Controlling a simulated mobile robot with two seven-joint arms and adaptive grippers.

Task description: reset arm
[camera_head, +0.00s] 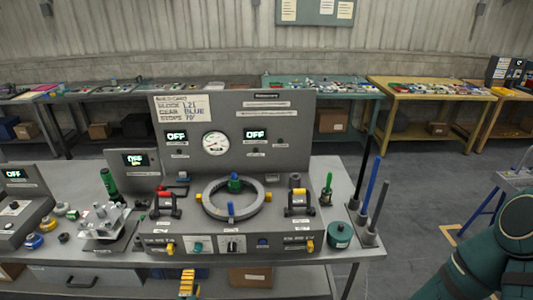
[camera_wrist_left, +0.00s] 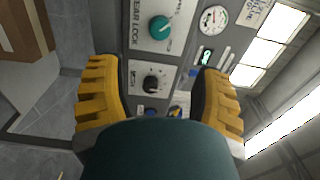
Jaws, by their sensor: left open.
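My left gripper (camera_head: 188,282) shows at the bottom edge of the head view as a yellow finger, in front of and below the grey bench front. In the left wrist view the same gripper (camera_wrist_left: 161,70) has its two yellow fingers wide apart with nothing between them. Beyond them is the panel with a teal knob (camera_wrist_left: 159,27), a black knob (camera_wrist_left: 152,83) and a round gauge (camera_wrist_left: 213,20). A teal arm link of mine fills the lower right of the head view; my right gripper is not seen.
A grey console (camera_head: 235,130) with "OFF" displays stands on the bench, with a grey ring (camera_head: 209,209) on its deck. Upright rods (camera_head: 374,190) stand at the bench's right end. A metal block (camera_head: 103,219) sits to the left. Open floor (camera_head: 428,190) lies to the right.

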